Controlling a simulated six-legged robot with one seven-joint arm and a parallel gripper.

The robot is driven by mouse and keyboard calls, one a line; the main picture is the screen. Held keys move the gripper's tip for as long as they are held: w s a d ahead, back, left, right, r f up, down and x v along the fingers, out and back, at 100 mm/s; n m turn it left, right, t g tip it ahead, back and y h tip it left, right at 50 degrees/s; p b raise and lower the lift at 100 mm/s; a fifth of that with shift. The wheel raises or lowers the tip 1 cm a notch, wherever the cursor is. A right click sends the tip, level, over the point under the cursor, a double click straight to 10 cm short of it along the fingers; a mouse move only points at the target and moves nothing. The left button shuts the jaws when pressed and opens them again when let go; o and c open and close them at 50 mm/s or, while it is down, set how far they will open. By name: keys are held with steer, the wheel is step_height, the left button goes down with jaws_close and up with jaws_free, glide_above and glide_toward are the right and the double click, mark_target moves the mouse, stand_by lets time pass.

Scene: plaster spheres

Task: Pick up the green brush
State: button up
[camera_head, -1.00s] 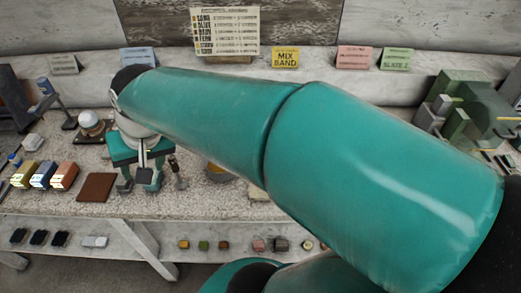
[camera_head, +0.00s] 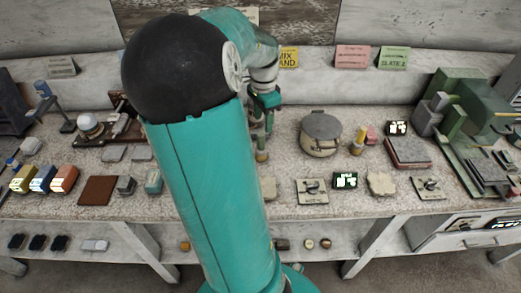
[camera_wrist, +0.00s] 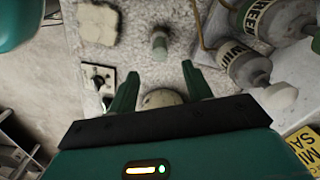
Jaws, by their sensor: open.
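My gripper (camera_wrist: 160,70) is open in the wrist view, its two green fingers spread apart. A round cream object (camera_wrist: 160,98) shows between them near the gripper's base, partly hidden; I cannot tell its distance. A small grey-green cylinder (camera_wrist: 160,45) stands beyond the fingertips, apart from them. I cannot tell whether it is the green brush, and I see no brush clearly. In the head view my gripper (camera_head: 264,108) points down above the back middle of the bench, partly behind my arm. A small pale jar (camera_head: 262,150) shows below it.
Bottles labelled GREEN (camera_wrist: 268,20) and WHITE (camera_wrist: 246,68) lie right of the fingers. A lidded round pot (camera_head: 321,134) stands right of my gripper. A green machine (camera_head: 465,110) fills the right end. Coloured blocks (camera_head: 43,177) and a brown tile (camera_head: 98,190) are left.

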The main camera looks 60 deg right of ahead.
mark_target(261, 142)
steer(key=f, duration=1)
steer(key=shift+w+a+f, duration=0.15)
steer(key=shift+a, duration=0.05)
jaws_close()
